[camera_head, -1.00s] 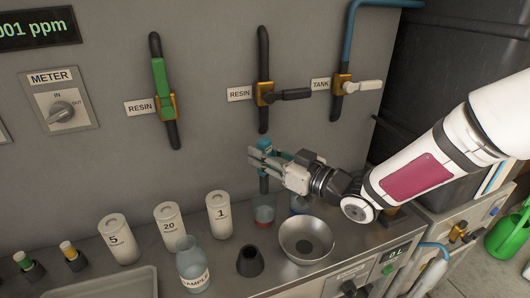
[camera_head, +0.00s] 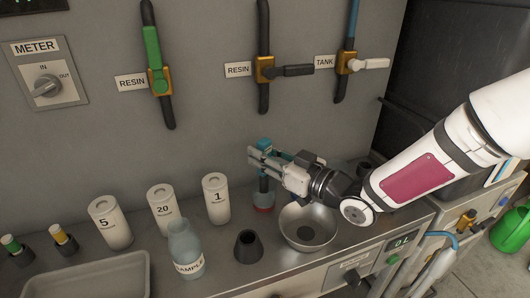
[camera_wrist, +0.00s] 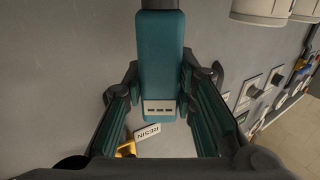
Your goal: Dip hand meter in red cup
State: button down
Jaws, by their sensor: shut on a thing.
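My gripper (camera_head: 264,158) is shut on the teal hand meter (camera_head: 263,145), which it holds upright near the wall. In the wrist view the hand meter (camera_wrist: 160,65) sits between the two fingers, with a small pale display at its near end and a dark stem at its far end. The red cup (camera_head: 263,207), clear with a red bottom, stands on the counter directly below the meter. The meter's dark lower end overlaps the cup's mouth in the head view. How deep it reaches inside is hard to tell.
A metal bowl (camera_head: 308,227) stands close to the right of the cup. White bottle 1 (camera_head: 216,200) is to its left. A dark cone (camera_head: 248,246) and the sample bottle (camera_head: 186,250) are in front. The wall with its valves rises behind.

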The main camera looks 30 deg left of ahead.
aim_at(264, 140)
jog(key=shift+f+b, duration=1.4)
jog(key=shift+f, duration=0.4)
jog(key=shift+r+p, duration=3.2)
jog(key=shift+r, duration=1.8)
